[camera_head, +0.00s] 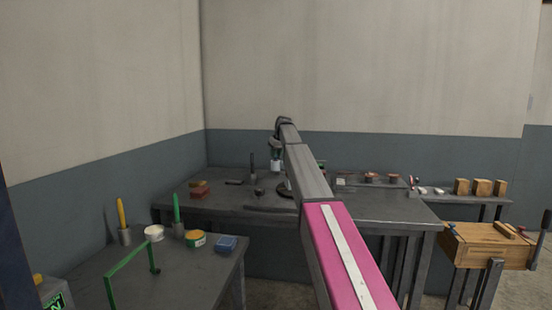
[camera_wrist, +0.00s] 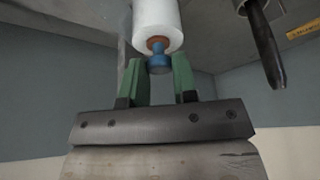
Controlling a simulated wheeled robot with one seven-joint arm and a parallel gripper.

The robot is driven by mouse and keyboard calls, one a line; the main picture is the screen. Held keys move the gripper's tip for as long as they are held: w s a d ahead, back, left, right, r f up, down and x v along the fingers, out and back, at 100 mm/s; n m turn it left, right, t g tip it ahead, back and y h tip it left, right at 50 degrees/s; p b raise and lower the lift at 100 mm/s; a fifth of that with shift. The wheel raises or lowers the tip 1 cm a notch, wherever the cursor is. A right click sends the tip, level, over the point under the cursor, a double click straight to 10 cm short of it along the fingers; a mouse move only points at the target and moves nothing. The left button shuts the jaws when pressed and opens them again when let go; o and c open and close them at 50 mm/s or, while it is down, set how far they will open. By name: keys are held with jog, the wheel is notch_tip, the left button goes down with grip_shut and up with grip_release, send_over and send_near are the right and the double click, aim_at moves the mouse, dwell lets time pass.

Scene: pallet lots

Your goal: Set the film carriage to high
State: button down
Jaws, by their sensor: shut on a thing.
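A white film roll (camera_wrist: 157,25) with an orange-brown ring and a blue knob (camera_wrist: 159,63) at its end shows in the wrist view. I take it to be the film carriage. My gripper (camera_wrist: 159,72) has green fingers, one on each side of the blue knob, and is shut on it. In the head view my gripper (camera_head: 276,155) is over the far workbench, partly hidden by my arm, with the white roll (camera_head: 276,166) small beside it. The carriage's height setting is not readable.
The grey workbench (camera_head: 215,203) carries red blocks (camera_head: 199,188) at left. A wooden bench (camera_head: 485,242) stands at right. A dark handle (camera_wrist: 265,45) is near in the wrist view.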

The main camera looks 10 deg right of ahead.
jog(key=shift+r, duration=1.35)
jog(key=c, duration=0.9)
grip_release()
jog(key=v, duration=1)
jog(key=shift+r, duration=0.4)
jog(key=shift+s+d, duration=0.1)
jog(key=shift+s, duration=0.05)
